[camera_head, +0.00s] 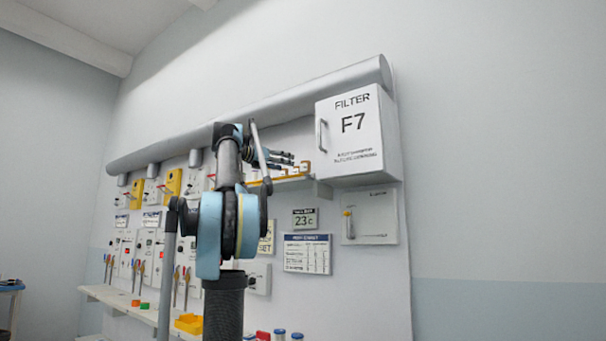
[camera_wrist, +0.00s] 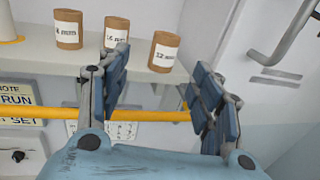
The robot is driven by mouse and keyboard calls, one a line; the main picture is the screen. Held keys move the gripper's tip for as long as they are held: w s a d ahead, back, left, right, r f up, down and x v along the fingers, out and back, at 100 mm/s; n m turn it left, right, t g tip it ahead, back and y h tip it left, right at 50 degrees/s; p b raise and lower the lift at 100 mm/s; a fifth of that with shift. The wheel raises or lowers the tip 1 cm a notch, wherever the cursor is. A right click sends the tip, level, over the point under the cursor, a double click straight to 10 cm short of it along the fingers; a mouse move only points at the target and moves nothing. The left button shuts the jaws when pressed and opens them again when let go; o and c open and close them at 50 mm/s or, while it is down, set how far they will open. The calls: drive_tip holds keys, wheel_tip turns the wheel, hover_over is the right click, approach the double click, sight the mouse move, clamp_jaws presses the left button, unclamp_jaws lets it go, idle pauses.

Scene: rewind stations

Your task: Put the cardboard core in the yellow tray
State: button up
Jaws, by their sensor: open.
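Three brown cardboard cores stand upright on a pale shelf in the wrist view: a left one (camera_wrist: 68,30), a middle one (camera_wrist: 116,30) and a right one (camera_wrist: 163,52). Each has a white mm label; the right one seems to read 12. The left finger partly covers the middle core's lower side. My gripper (camera_wrist: 158,66) is open and empty, its fingers spread in front of the shelf, with the right core between them in the picture but apart. In the head view my gripper (camera_head: 286,160) is at the shelf. The yellow tray (camera_head: 189,323) is on the bench below, partly hidden by my arm.
A yellow rail (camera_wrist: 150,114) runs along the shelf front. The white filter cabinet F7 (camera_head: 353,137) is right of the shelf, with a protruding handle (camera_wrist: 285,35). A large grey pipe (camera_head: 290,103) runs above.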

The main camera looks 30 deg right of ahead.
sight(302, 165)
drive_tip(key=shift+w+d, duration=0.2)
drive_tip(key=shift+d, duration=1.5)
drive_tip(key=shift+w+d, duration=0.2)
drive_tip(key=shift+d, duration=1.5)
drive_tip(key=shift+w+d, duration=0.2)
drive_tip(key=shift+d, duration=1.5)
drive_tip(key=shift+c, duration=0.3)
drive_tip(key=c, duration=1)
drive_tip(key=shift+c, duration=0.2)
drive_tip(key=shift+a+r, duration=0.1)
wheel_tip(302, 165, up, 7)
drive_tip(key=shift+a, duration=0.15)
